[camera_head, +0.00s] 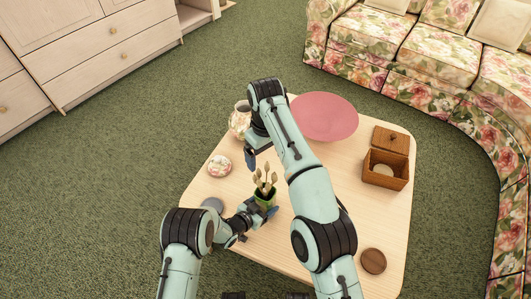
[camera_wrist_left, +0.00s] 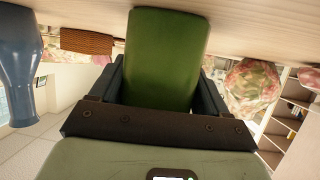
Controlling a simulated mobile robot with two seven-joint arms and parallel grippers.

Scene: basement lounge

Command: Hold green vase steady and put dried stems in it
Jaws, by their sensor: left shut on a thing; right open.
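The green vase (camera_head: 264,200) stands upright on the table, and its smooth green side fills the middle of the left wrist view (camera_wrist_left: 168,55). My left gripper (camera_head: 262,210) is shut around it, with a dark finger on each side. The dried stems (camera_head: 266,181) stand in the vase, their pale beige heads fanned above its rim. How deep they sit is hidden. My right gripper (camera_head: 251,160) is open and empty, just behind and left of the stem heads, apart from them as far as I can tell.
The wooden table (camera_head: 349,220) also bears a floral jar (camera_head: 239,122), a floral round (camera_head: 219,165), a grey-blue disc (camera_head: 212,205), a pink plate (camera_head: 325,117), a wooden box (camera_head: 385,169) and a brown disc (camera_head: 373,261). A blue vase-like thing (camera_wrist_left: 18,65) shows in the left wrist view.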

